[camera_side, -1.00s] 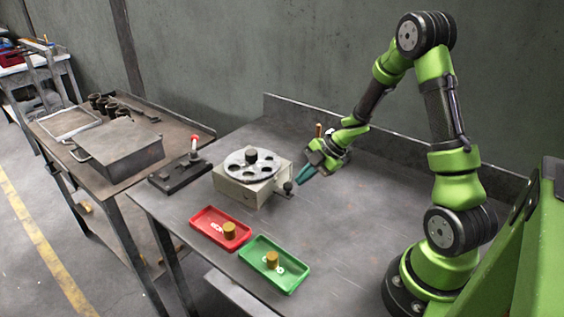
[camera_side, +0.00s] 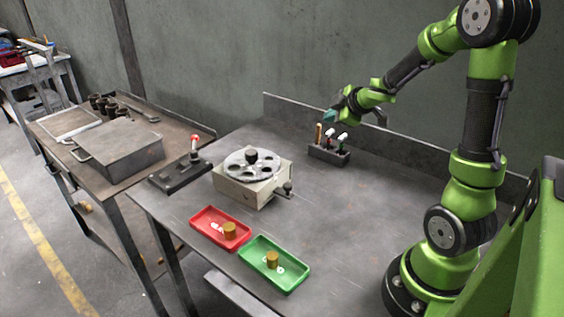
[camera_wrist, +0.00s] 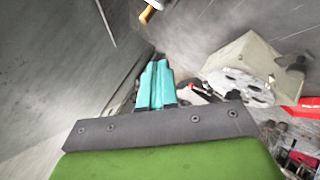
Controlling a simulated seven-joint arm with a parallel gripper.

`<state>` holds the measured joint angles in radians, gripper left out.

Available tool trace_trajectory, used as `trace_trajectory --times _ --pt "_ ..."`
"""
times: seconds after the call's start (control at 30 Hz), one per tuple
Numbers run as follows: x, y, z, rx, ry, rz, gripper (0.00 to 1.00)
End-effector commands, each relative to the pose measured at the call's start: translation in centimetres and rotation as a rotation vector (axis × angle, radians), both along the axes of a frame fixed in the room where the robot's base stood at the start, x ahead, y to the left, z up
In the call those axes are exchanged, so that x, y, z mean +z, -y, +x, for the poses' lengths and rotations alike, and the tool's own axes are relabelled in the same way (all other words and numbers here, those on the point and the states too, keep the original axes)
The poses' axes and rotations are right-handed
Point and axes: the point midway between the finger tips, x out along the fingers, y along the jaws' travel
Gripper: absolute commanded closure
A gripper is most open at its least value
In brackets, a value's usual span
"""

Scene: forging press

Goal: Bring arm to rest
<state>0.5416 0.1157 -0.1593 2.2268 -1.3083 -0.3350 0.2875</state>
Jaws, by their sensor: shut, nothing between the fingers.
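My gripper (camera_side: 329,115) is raised above the back of the workbench, over the small tool holder, and points left. In the wrist view its two teal fingers (camera_wrist: 155,86) are together with nothing between them. The arm is lifted clear of the table and touches nothing that I can see.
A grey box with a round holed disc (camera_side: 253,178) stands mid-table. A red tray (camera_side: 204,218) and a green tray (camera_side: 290,285) each hold a brass cylinder. A dark holder (camera_side: 329,154) with several upright tools stands at the back. The table's right part is clear.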

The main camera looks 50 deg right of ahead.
Motion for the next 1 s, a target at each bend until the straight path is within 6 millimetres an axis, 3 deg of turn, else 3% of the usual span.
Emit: trace_trajectory --times 0.03,0.17,0.27,0.37,0.5,0.6,0.73,1.0 --pt "1.7 -0.3 -0.4 -0.126 0.04 0.028 1.0" --pt "3.8 -2.5 -3.3 -0.457 0.085 0.196 1.0" --pt "4.2 -7.1 -6.2 -0.646 0.064 0.407 1.0" --pt "4.2 -13.8 -9.1 -0.751 -0.01 0.661 1.0" --pt "5.0 -22.3 -12.4 -0.752 -0.126 0.939 1.0" --pt "6.2 -26.1 -13.9 -0.693 -0.161 1.047 1.0" --pt "7.5 -27.7 -14.4 -0.612 -0.138 1.063 1.0" --pt "7.7 -28.0 -14.5 -0.594 -0.134 1.064 1.0"
